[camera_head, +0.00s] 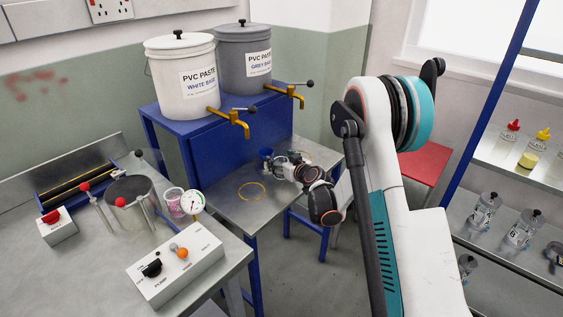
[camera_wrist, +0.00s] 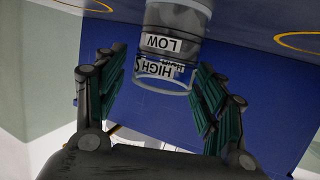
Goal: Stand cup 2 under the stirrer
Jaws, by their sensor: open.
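A clear cup (camera_wrist: 168,50) with bands reading LOW and HIGH shows upside down in the wrist view, its rim towards my fingers. I cannot read a number on it. My gripper (camera_wrist: 160,68) is open, with a finger on each side of the cup's rim; whether either touches is unclear. In the head view my gripper (camera_head: 272,162) is low over the metal table below the taps, and I cannot make out the cup there. Another cup (camera_head: 173,202), pinkish, stands on the left bench beside a gauge. I cannot pick out the stirrer with certainty.
Two paste buckets, white (camera_head: 185,85) and grey (camera_head: 243,62), stand on a blue stand with brass taps (camera_head: 236,120). A yellow ring (camera_head: 252,192) marks the bare table (camera_head: 228,205). A metal pot (camera_head: 131,205) and control box (camera_head: 172,270) occupy the left bench. Shelves stand at right.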

